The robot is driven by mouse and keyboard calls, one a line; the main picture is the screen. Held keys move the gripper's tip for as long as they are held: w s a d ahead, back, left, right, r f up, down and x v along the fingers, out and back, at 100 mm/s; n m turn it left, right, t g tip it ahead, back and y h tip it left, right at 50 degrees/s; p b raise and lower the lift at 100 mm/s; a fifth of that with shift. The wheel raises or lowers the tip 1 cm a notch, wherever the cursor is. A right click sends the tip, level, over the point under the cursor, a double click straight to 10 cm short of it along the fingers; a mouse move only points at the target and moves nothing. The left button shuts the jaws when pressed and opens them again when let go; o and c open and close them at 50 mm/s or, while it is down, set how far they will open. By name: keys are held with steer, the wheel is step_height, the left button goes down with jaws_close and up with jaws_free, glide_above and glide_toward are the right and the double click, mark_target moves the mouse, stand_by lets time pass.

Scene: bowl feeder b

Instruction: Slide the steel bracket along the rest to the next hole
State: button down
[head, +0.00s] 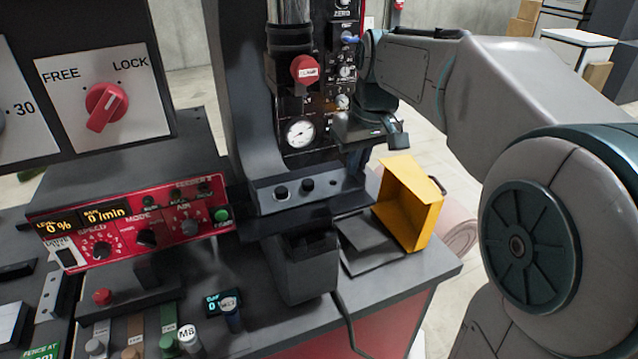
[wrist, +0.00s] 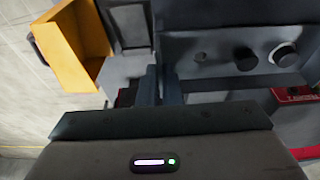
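My gripper (wrist: 160,88) shows in the wrist view as two blue-grey fingers side by side, close together. Whether a gap is left between them is not clear, and nothing is plainly held. In the head view my gripper (head: 388,140) hangs in front of the machine column, above and left of the yellow bin. A flat grey steel piece with small holes (head: 48,298) lies at the far left of the bench; it may be the steel bracket, but I cannot be sure. I cannot pick out the rest with certainty.
A dark grey panel with knobs (head: 300,190) juts from the column; it also shows in the wrist view (wrist: 222,78). The yellow bin (head: 428,212) stands at the bench's right edge. A red control box (head: 130,225) and several bottles (head: 188,338) crowd the left and front.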

steer(key=shift+s+a, duration=0.3)
steer(key=shift+a, duration=0.65)
stand_by(0.5)
steer(key=c, duration=1.5)
jaws_free()
steer(key=shift+c, duration=0.2)
steer(key=shift+r, duration=0.15)
steer(key=w+p+v, duration=0.1)
steer(key=p+v, duration=0.5)
steer(key=shift+w+a+r, duration=0.15)
steer(key=shift+a+r, duration=0.05)
steer(key=shift+r, duration=0.3)
steer(key=shift+f, duration=0.1)
